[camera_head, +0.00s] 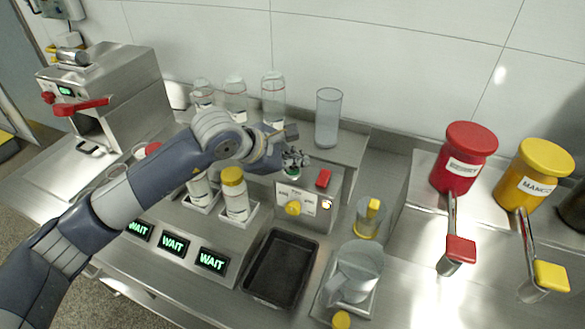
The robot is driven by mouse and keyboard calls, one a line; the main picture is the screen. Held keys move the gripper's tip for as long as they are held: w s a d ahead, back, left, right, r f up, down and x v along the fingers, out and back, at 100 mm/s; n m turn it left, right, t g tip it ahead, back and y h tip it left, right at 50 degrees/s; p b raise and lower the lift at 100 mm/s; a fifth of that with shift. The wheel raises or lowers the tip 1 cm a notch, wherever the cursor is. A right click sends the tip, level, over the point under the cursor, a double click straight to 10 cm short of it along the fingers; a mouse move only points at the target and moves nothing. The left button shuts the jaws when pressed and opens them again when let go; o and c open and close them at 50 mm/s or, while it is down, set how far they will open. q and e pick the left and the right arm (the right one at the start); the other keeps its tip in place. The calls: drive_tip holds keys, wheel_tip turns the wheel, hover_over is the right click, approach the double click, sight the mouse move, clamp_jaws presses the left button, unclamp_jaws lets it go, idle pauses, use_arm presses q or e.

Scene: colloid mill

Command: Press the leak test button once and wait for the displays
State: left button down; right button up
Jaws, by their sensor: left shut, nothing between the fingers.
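My left gripper (294,158) is shut and empty, just above a small green button (292,174) on top of a steel control box (325,212). The fingertips partly cover the button; I cannot tell whether they touch it. A red rocker (323,179) sits to its right, and a yellow knob (292,208) is on the white front panel, whose lettering is too small to read. The displays at left, a left display (138,229), a middle display (173,244) and a right display (212,260), show green WAIT text, the left one partly hidden by my arm. My right gripper is not in view.
A bottle with a yellow cap (234,198) stands behind the displays. Clear jars and a tall glass (328,118) stand on the back shelf. A black tray (281,267) and a clear pitcher (355,273) lie in front. Red (463,160) and yellow canisters (533,176) stand right.

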sight(294, 173)
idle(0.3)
use_arm(q)
drive_tip(key=shift+r, duration=0.85)
wheel_tip(294, 173, up, 5)
drive_tip(key=shift+r+p, duration=0.1)
drive_tip(key=shift+p, duration=0.9)
